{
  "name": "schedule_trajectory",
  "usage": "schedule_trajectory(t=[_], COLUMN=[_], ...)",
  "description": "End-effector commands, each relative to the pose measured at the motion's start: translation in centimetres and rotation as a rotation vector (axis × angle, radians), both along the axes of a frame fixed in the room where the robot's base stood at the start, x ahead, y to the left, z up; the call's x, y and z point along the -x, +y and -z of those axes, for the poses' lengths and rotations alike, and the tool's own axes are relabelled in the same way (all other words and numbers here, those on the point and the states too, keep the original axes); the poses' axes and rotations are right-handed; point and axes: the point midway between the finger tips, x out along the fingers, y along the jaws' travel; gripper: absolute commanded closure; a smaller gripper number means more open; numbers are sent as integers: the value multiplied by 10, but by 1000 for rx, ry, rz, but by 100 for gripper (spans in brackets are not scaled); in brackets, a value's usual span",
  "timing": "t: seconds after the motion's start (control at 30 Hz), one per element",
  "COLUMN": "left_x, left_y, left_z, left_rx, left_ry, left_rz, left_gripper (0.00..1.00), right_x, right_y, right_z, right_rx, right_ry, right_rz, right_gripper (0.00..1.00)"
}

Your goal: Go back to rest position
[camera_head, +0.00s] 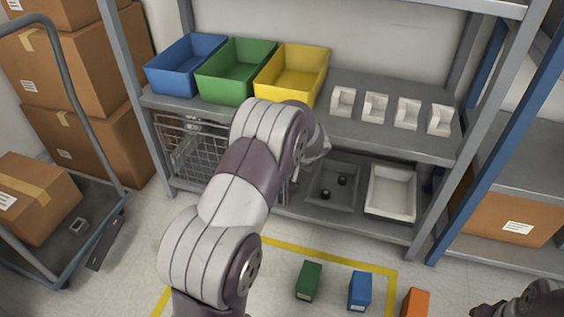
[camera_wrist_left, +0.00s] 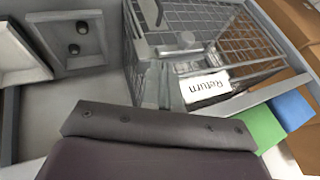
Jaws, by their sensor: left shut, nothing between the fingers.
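In the left wrist view my left gripper (camera_wrist_left: 164,86) is shut and empty. Its fingertips show in front of the wire basket (camera_wrist_left: 215,45), which carries a white "Return" label (camera_wrist_left: 206,87) seen upside down. Whether they touch the basket I cannot tell. Of my right arm only a part shows in the bottom right corner of the head view; its gripper is out of view.
Blue (camera_head: 186,65), green (camera_head: 236,72) and yellow (camera_head: 293,74) bins and several white holders stand on the upper shelf (camera_head: 385,141). Below are the basket (camera_head: 190,150), a grey tray (camera_head: 333,186) and a white tray (camera_head: 391,192). Small boxes (camera_head: 309,281) lie on the floor; a cart (camera_head: 75,250) stands left.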

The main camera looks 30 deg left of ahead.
Motion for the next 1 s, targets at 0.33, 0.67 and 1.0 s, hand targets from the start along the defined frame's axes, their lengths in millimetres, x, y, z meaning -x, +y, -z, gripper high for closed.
schedule_trajectory(t=[0.33, 0.67, 1.0], left_x=[5, 5, 87], left_y=[-8, -8, -57], left_z=[-13, -13, -1], left_rx=[0, 0, 162], left_ry=[1, 0, 261], left_rz=[0, 0, 187], left_gripper=[100, 100, 100], right_x=[0, 0, 0], right_y=[0, 0, 0], right_z=[-7, -7, -21], right_rx=[0, 0, 0], right_ry=[1, 0, 1], right_rz=[0, 0, 0], right_gripper=[57, 57, 57])
